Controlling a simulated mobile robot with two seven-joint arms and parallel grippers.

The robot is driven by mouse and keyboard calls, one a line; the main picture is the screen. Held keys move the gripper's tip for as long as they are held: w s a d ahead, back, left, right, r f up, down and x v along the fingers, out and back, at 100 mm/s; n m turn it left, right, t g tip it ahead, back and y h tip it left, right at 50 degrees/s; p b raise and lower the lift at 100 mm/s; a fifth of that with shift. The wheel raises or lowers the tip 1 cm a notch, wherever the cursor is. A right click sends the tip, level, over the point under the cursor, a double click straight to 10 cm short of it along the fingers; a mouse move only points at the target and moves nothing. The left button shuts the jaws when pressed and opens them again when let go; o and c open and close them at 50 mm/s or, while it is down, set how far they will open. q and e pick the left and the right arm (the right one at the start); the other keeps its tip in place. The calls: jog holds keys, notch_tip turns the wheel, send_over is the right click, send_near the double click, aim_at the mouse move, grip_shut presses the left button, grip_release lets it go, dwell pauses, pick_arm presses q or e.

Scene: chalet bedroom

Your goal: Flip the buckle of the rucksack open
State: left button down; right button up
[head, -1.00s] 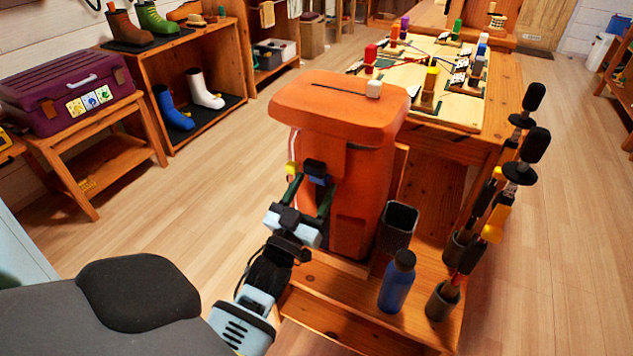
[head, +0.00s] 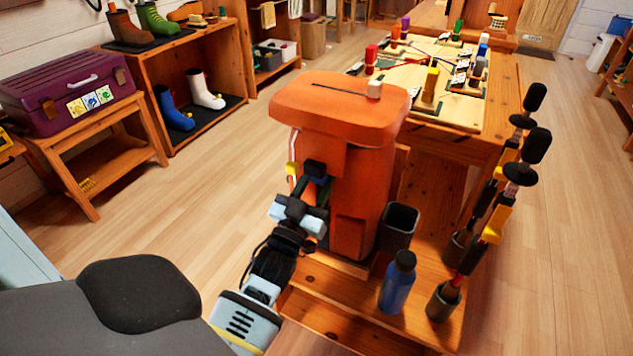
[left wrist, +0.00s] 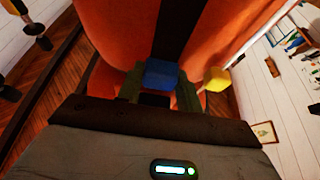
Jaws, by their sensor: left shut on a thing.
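The orange rucksack (head: 338,105) stands upright on a wooden bench. Its buckle (head: 315,168) shows as a small dark piece on the side facing my left arm. In the left wrist view the buckle's blue block (left wrist: 162,74) sits at the end of a black strap (left wrist: 178,30), between my green fingers. My left gripper (head: 317,190) is shut on the buckle; the fingers partly hide it in the head view. A yellow piece (head: 292,169) is on the rucksack beside the buckle, apart from the fingers. My right gripper is not in view.
A black open holder (head: 398,226), a blue bottle (head: 397,283) and poles (head: 490,215) in cups stand on the bench right of the rucksack. A board table (head: 455,110) is behind.

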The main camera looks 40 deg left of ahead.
pick_arm(q)
notch_tip(320, 180, down, 4)
jog(key=shift+f+b, duration=0.2)
jog(key=shift+b, duration=0.95)
jog(key=c, duration=0.9)
grip_release()
jog(key=v, duration=0.8)
jog(key=shift+r+p, duration=0.1)
jog(key=shift+p, duration=0.2)
